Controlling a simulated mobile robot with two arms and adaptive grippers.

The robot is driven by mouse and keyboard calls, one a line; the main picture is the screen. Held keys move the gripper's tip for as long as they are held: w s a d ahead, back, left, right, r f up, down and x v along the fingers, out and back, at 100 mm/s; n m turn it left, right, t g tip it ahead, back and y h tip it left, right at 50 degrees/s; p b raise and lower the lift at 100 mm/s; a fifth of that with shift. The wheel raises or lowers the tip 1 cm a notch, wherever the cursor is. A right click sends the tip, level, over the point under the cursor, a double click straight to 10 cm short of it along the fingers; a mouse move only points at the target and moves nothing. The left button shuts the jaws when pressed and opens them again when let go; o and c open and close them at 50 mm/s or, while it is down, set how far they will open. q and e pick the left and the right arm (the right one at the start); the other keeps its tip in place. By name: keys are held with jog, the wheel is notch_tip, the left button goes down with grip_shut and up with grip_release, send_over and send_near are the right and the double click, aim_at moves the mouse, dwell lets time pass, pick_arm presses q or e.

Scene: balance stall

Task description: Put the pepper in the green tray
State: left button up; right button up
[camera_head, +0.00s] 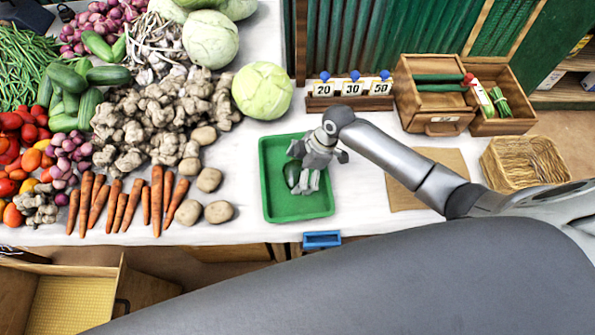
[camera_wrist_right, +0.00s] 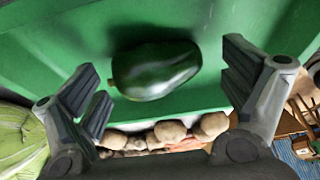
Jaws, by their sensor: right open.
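The green tray (camera_head: 300,207) lies on the white table right of the vegetables. A dark green pepper (camera_head: 292,173) lies in the tray, toward its left side, partly hidden by my gripper. In the right wrist view the pepper (camera_wrist_right: 156,69) rests on the green tray floor (camera_wrist_right: 60,30), between and beyond the fingers. My right gripper (camera_head: 308,184) is over the tray, beside the pepper in the head view. Its fingers (camera_wrist_right: 167,90) are open and apart from the pepper. My left gripper is not in view.
Potatoes (camera_head: 219,212) and carrots (camera_head: 157,195) lie left of the tray, with a cabbage (camera_head: 262,90) behind it. A price stand (camera_head: 350,103), wooden crates (camera_head: 430,105) and a wicker basket (camera_head: 525,160) stand to the right. A blue box (camera_head: 321,239) is at the table's front edge.

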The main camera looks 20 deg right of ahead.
jog(key=v, duration=1.1)
jog(key=shift+s+a, duration=0.1)
jog(key=shift+s, duration=0.05)
